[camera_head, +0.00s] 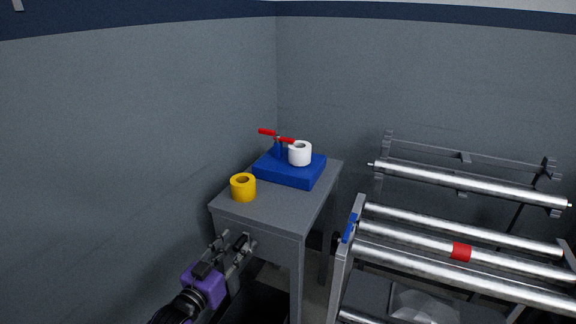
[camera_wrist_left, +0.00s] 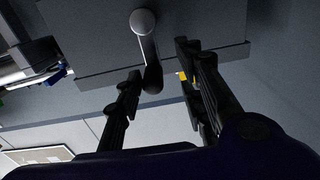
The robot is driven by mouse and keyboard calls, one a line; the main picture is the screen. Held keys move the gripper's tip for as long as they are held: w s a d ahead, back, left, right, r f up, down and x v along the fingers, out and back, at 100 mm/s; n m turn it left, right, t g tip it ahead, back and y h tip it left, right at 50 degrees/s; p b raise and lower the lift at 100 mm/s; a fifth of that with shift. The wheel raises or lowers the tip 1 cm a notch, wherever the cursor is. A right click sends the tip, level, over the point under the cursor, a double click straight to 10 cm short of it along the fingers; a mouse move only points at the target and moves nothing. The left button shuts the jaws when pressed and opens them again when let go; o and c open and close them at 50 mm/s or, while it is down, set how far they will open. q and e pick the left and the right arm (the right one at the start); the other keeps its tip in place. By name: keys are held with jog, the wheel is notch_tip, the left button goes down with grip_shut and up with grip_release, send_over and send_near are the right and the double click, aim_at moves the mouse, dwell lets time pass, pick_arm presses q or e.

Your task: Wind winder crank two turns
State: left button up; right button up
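The winder stands on the grey table (camera_head: 262,208), with a blue base (camera_head: 290,172), a red crank (camera_head: 276,136) at its upper left and a white roll (camera_head: 300,153) on it. A yellow roll (camera_head: 243,187) stands apart on the table's near left part. My left gripper (camera_head: 243,246) is in front of the table, below its top and well short of the crank. Its two fingers are apart in the left wrist view (camera_wrist_left: 160,85), with nothing clearly held. A dark bar with a pale round knob (camera_wrist_left: 146,50) shows near the fingers there. My right gripper is out of view.
Grey walls (camera_head: 140,120) close in behind and at left. The tabletop in front of the winder is mostly clear.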

pick_arm(q)
jog(key=shift+d+r, duration=0.1)
jog(key=shift+d, duration=0.2)
jog(key=shift+s+a+p, duration=0.15)
jog(key=shift+s+p, duration=0.2)
jog(key=shift+s, duration=0.2)
jog(key=p+v, duration=0.3)
jog(key=v, duration=0.3)
jog(key=shift+s, duration=0.45)
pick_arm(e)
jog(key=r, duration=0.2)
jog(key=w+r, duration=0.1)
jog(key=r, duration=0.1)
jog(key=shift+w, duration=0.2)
